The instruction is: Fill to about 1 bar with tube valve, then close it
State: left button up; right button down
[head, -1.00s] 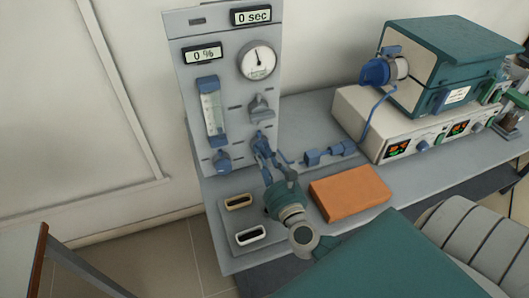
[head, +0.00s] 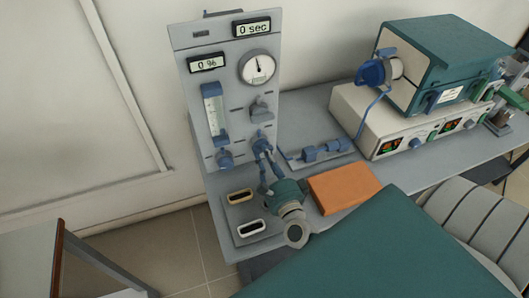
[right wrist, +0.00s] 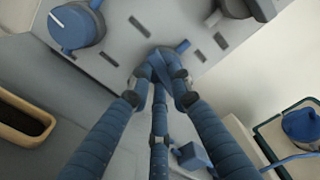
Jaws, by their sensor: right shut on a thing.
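My right gripper (head: 263,150) comes from the front and is shut on the valve. In the right wrist view both fingertips of this gripper (right wrist: 160,72) meet at the valve (right wrist: 181,47), and they hide much of its body. The round white pressure gauge (head: 258,67) has its needle pointing roughly up; its scale is too small to read. My left gripper is not in view.
Displays read 0 sec (head: 253,28) and 0 % (head: 206,64). A blue knob (head: 225,159) is left of the valve, a grey knob (head: 262,109) above it. An orange block (head: 344,188) and the furnace (head: 441,68) stand to the right. Trays (head: 251,228) lie left of my arm.

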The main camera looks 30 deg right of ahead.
jog(key=shift+d+n+p, duration=0.1)
jog(key=shift+n+p, duration=0.55)
jog(key=shift+n, duration=0.95)
jog(key=shift+r+n, duration=0.1)
jog(key=shift+n, duration=0.2)
jog(key=c, duration=1.6)
grip_release()
jog(key=shift+w, duration=0.1)
jog(key=shift+o, duration=0.2)
jog(key=v, duration=1.2)
jog(key=shift+d, duration=0.1)
jog(key=shift+f, duration=0.25)
